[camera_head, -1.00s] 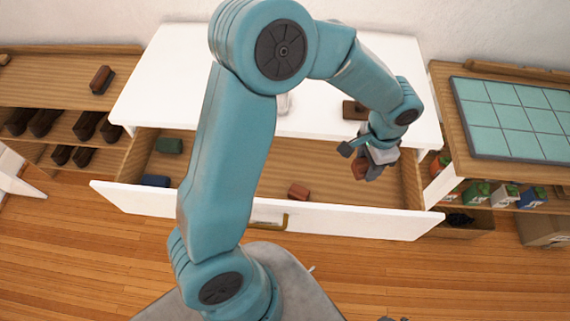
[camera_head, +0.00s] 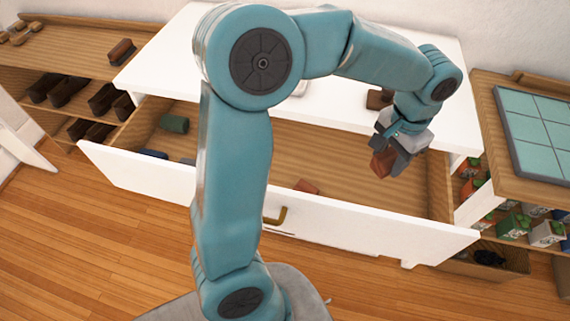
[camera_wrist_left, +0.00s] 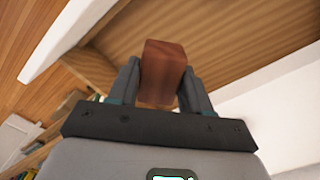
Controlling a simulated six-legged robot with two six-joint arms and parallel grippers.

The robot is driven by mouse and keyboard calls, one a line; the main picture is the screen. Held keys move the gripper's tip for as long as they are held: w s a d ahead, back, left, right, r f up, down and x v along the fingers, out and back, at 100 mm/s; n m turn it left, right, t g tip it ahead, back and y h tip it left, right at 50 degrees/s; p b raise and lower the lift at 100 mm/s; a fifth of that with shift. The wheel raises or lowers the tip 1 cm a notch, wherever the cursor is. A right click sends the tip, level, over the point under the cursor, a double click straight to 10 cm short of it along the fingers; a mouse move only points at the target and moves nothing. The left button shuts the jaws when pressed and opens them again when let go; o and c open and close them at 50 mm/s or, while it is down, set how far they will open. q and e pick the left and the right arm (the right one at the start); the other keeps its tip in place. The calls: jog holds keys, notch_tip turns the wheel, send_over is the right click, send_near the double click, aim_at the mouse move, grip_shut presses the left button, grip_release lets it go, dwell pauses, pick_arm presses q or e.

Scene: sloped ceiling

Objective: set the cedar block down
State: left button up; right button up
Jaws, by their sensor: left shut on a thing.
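The cedar block, a reddish-brown block (camera_head: 383,162), is held in my left gripper (camera_head: 398,158) over the right part of the open drawer (camera_head: 325,162). In the left wrist view the block (camera_wrist_left: 163,72) sits between the two dark fingers of my left gripper (camera_wrist_left: 160,88), which are shut on it. Wooden drawer floor shows beyond it. Whether the block's lower end touches the floor I cannot tell. My right gripper is not in view.
A similar reddish block (camera_head: 306,186) lies in the drawer near its white front, partly hidden. A green roll-like item (camera_head: 174,124) and a blue item (camera_head: 153,154) lie at the drawer's left. A dark brown object (camera_head: 379,98) stands on the white top above.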

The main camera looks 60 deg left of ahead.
pick_arm(q)
jog(key=shift+s+a, duration=0.15)
jog(key=shift+s, duration=0.1)
jog(key=shift+w+f, duration=0.1)
jog(key=shift+f, duration=0.3)
notch_tip(320, 180, down, 14)
jog(key=shift+f+b, duration=0.2)
jog(key=shift+b, duration=1)
jog(key=shift+f+b, duration=0.35)
jog(key=shift+f, duration=2.15)
jog(key=o, duration=1)
jog(key=shift+f, duration=0.1)
jog(key=shift+o, duration=0.2)
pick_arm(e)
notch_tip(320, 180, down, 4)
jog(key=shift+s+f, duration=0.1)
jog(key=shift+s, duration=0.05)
